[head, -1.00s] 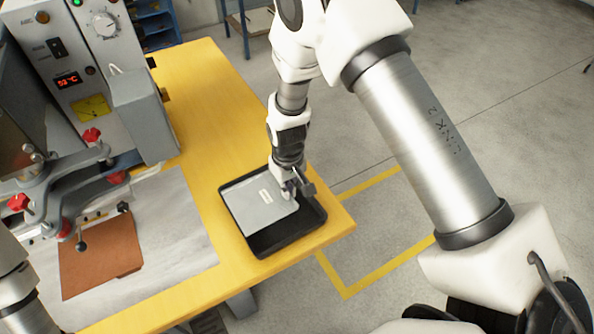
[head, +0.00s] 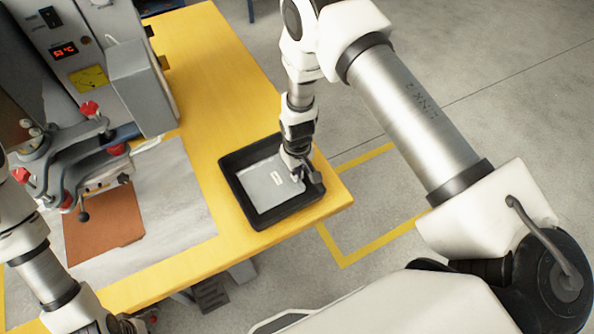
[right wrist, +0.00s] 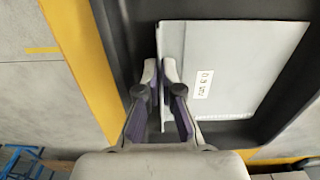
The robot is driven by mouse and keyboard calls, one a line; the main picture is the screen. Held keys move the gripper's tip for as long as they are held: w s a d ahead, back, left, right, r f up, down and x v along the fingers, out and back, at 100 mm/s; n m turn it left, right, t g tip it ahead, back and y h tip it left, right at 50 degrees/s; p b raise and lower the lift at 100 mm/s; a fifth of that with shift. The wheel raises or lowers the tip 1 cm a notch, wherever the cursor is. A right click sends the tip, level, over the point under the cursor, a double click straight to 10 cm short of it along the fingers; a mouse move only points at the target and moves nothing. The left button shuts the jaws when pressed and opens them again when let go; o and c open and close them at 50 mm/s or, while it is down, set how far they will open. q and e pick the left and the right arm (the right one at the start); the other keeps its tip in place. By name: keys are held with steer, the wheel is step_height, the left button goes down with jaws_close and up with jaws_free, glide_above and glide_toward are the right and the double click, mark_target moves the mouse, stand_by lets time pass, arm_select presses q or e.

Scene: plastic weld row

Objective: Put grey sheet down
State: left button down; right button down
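The grey sheet (head: 268,186), with a small white label, lies low inside the black tray (head: 245,212) on the yellow table's corner, within its rim. The sheet (right wrist: 245,65) fills much of the right wrist view. Whether all of its underside touches the tray floor cannot be told. My right gripper (head: 300,176) is over the tray's right side. In the right wrist view its fingertips (right wrist: 160,72) are close together, one on each side of the sheet's near edge, pinching it. My left arm enters at the lower left in the head view; its gripper is out of the picture.
A welding machine (head: 120,75) with red knobs stands at the left. A brown sheet (head: 103,230) lies on a grey mat (head: 185,215) under its clamp arms. The yellow table (head: 215,85) is bare behind the tray. Floor lies beyond its right edge.

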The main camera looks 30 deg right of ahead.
steer(key=shift+f, duration=0.25)
steer(key=c, duration=1.6)
jaws_free()
steer(key=shift+d, duration=0.1)
steer(key=shift+r, duration=0.25)
steer(key=shift+w+r, duration=0.1)
steer(key=shift+r, duration=0.15)
step_height(320, 180, up, 12)
steer(key=b, duration=0.2)
steer(key=shift+f, duration=0.25)
